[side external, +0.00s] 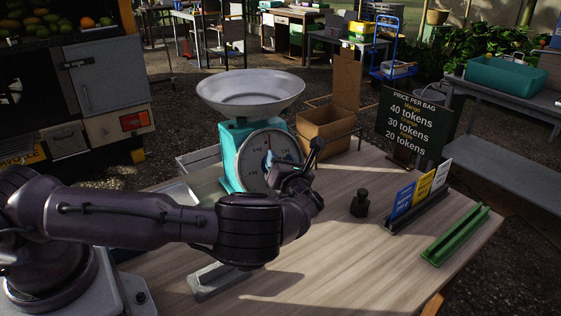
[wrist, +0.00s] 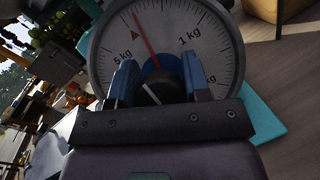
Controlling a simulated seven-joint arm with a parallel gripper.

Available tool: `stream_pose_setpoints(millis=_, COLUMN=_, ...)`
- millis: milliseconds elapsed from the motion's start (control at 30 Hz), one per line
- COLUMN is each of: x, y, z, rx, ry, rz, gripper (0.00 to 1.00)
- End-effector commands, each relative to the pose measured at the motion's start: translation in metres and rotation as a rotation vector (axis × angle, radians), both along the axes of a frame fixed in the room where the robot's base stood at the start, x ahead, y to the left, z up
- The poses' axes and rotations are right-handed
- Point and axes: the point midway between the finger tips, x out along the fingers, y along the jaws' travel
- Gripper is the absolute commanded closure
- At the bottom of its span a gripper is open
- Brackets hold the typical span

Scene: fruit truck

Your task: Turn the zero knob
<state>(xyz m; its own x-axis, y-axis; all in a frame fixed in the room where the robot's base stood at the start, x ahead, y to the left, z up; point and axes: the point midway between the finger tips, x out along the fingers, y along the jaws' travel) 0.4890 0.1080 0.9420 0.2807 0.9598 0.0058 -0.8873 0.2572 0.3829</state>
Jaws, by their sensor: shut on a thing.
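The scale is teal with a wide metal pan (side external: 250,92) on top and a round white dial (side external: 262,158) on its front. The zero knob (wrist: 158,92) is dark with a white line, at the centre of the dial over a blue disc. My gripper (wrist: 160,76) is shut on the knob, one blue finger on each side. In the side external view my gripper (side external: 297,178) is in front of the dial and hides the knob. In the wrist view the red needle (wrist: 144,36) points up and left, beside a small red triangle (wrist: 135,35).
An open cardboard box (side external: 325,128) stands behind the scale. A black weight (side external: 359,204), a rack of coloured cards (side external: 417,197) and a green holder (side external: 455,234) are on the right of the wooden table. A price board (side external: 412,124) stands at the back.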

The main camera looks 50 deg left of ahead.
Motion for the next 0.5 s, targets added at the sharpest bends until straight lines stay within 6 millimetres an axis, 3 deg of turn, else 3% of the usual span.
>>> stream_pose_setpoints(millis=500, x=-0.0025, y=-0.0005, z=0.0002, rx=-0.025, ry=-0.321, rz=0.148, gripper=0.80)
